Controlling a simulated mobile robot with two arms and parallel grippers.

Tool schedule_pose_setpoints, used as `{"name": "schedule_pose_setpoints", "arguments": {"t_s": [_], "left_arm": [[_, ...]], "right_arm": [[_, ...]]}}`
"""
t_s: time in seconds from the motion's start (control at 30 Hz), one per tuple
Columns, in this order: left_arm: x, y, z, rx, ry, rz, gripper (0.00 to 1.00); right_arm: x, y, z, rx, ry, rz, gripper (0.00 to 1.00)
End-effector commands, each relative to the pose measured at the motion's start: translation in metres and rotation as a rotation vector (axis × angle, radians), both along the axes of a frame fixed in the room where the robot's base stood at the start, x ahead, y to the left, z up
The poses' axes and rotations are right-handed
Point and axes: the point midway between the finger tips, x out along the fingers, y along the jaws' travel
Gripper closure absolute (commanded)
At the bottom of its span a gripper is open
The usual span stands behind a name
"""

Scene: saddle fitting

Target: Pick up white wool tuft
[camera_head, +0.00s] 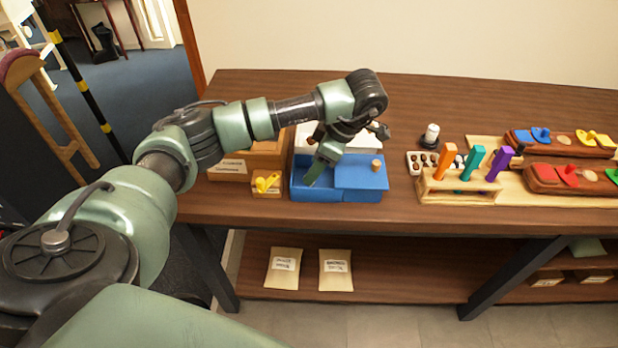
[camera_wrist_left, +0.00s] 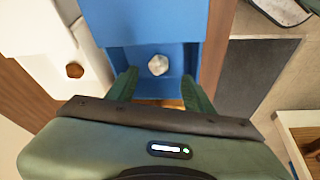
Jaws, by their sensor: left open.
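The white wool tuft (camera_wrist_left: 158,64), a small pale grey-white lump, lies inside the open part of the blue box (camera_wrist_left: 140,22) in the left wrist view. My left gripper (camera_wrist_left: 160,76) is open, with one green finger on each side of the tuft; I cannot tell whether they touch it. In the head view my left gripper (camera_head: 316,174) points down into the left, open part of the blue box (camera_head: 340,195), and the tuft is hidden there. The right gripper is not in view.
A blue lid with a wooden knob (camera_head: 376,164) covers the box's right part. A white box (camera_head: 365,142) stands behind. A cardboard box (camera_head: 232,168) and a yellow item (camera_head: 266,183) are to the left. A wooden rack (camera_head: 458,188) with coloured handles stands right.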

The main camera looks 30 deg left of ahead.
Motion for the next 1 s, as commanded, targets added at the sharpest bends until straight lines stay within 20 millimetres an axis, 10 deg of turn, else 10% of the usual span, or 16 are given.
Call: {"name": "schedule_pose_setpoints", "arguments": {"t_s": [0.5,0.7,1.0], "left_arm": [[-0.002,0.012,-0.034,0.0,0.001,0.0,0.48],[-0.002,0.012,-0.034,0.0,0.001,-0.001,1.0],[-0.002,0.012,-0.033,0.0,0.0,0.0,1.0]], "right_arm": [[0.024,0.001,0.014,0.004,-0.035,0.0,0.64],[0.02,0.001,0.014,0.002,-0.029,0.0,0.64],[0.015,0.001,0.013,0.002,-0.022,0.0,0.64]]}}
